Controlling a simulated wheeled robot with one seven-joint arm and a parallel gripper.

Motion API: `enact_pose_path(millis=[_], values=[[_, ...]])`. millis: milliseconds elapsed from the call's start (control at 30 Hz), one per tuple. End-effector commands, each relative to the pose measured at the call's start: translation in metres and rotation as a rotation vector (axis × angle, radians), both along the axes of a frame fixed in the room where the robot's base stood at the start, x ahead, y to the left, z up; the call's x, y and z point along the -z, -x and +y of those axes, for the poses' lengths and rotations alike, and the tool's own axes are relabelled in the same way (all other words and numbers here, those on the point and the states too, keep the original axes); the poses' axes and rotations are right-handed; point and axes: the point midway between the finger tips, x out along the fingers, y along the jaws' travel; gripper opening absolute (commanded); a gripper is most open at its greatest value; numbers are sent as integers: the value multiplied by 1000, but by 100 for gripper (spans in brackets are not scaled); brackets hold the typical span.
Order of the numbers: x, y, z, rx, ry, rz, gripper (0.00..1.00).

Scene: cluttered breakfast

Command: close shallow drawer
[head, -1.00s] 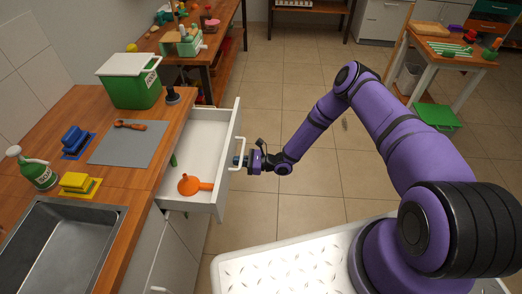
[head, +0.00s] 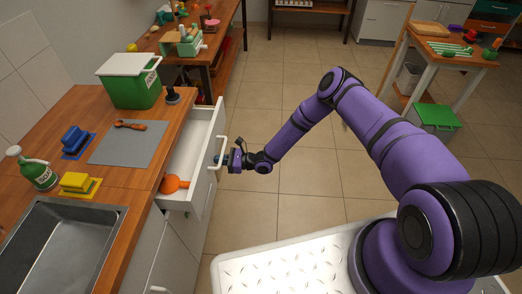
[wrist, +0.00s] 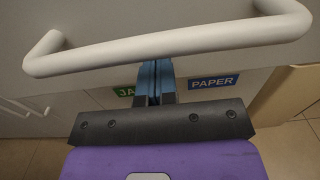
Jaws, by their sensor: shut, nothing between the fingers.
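The shallow drawer (head: 192,152) is white and stands partly open under the wooden counter. An orange funnel-like item (head: 174,184) lies inside it, partly hidden by the counter edge. The drawer's white bar handle (head: 222,152) is on its front, and the handle (wrist: 170,45) crosses the top of the wrist view. My gripper (head: 220,159) is at the drawer front by the handle. In the wrist view its blue fingers (wrist: 155,80) are together and empty, reaching under the handle toward the front panel. Whether the tips touch the panel is hidden.
The counter (head: 120,178) holds a green bin (head: 134,88), a grey mat (head: 129,145), blue and yellow sponges, a green bottle (head: 38,170) and a sink (head: 62,243). JA and PAPER labels show below the handle in the wrist view. The tiled floor (head: 290,205) beside the drawer is clear.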

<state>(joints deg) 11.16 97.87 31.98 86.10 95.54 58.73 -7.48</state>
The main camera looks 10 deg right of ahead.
Motion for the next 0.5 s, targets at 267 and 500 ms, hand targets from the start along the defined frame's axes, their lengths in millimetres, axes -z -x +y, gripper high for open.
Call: enact_pose_path(millis=[267,500], values=[[0,-6,21,0,0,1,0],[0,-12,39,-1,-1,0,0]])
